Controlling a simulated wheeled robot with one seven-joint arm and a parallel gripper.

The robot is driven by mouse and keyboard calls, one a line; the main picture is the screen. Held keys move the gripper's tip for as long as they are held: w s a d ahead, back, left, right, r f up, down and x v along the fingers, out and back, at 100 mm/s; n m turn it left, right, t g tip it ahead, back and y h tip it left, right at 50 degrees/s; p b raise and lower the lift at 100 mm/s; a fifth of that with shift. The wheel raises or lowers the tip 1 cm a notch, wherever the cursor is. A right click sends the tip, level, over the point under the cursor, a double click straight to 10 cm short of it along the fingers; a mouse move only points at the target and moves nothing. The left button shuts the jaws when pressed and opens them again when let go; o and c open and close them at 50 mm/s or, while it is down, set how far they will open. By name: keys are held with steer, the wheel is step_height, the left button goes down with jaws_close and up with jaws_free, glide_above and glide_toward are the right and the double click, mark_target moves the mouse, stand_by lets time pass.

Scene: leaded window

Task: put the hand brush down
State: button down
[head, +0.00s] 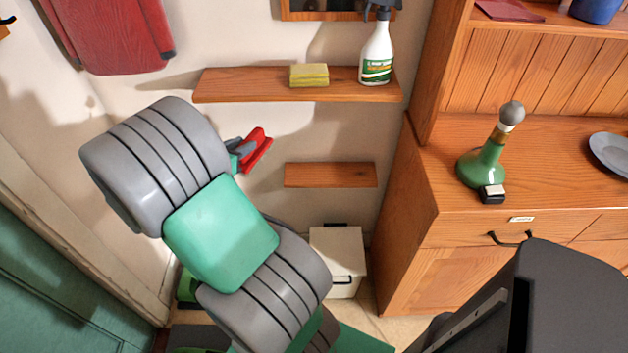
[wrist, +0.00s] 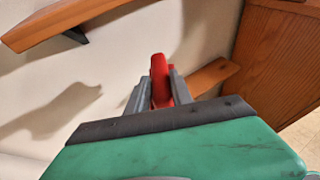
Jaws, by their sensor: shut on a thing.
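The hand brush shows as a red piece (head: 257,148) left of the small lower shelf in the head view. My gripper (head: 240,150) is shut on it and holds it in the air in front of the pale wall. In the wrist view the red brush (wrist: 159,78) stands between the two grey fingers of my gripper (wrist: 158,88). Its bristles cannot be made out. The small lower wooden shelf (head: 331,175) is bare. In the wrist view this shelf (wrist: 214,75) shows behind and to the right of the fingers.
The upper shelf (head: 235,86) bears a yellow sponge (head: 309,75) and a spray bottle (head: 376,52). A white bin (head: 338,254) stands below the lower shelf. A wooden cabinet (head: 400,225) closes off the right, with a green bottle (head: 484,165) on top. A red cloth (head: 110,35) hangs upper left.

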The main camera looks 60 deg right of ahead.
steer(key=s+d+f+m+g+y+b, duration=0.1)
steer(key=s+d+f+m+g, duration=0.15)
steer(key=s, duration=0.35)
steer(key=s+d+f+m+g+y+b, duration=0.1)
steer(key=s+d+m+g, duration=0.25)
steer(key=s, duration=0.35)
steer(key=s+d+f+m+g+y+b, duration=0.1)
steer(key=s+d+f+m+g, duration=0.1)
steer(key=s+d+m+g, duration=0.3)
steer(key=w+d+f+n+b, duration=0.1)
steer(key=w+d+f, duration=0.1)
steer(key=d+f, duration=0.1)
steer(key=w+d+f+b, duration=0.1)
steer(key=w+d+f, duration=0.1)
steer(key=f, duration=0.3)
steer(key=w+d+f+n+t+b, duration=0.1)
steer(key=w+d+f, duration=0.2)
steer(key=d+f, duration=0.1)
steer(key=shift+d+f+n, duration=0.3)
steer(key=shift+d+f, duration=0.1)
steer(key=shift+d, duration=0.15)
steer(key=c, duration=1.1)
jaws_free()
steer(key=shift+f, duration=0.1)
steer(key=shift+c, duration=0.2)
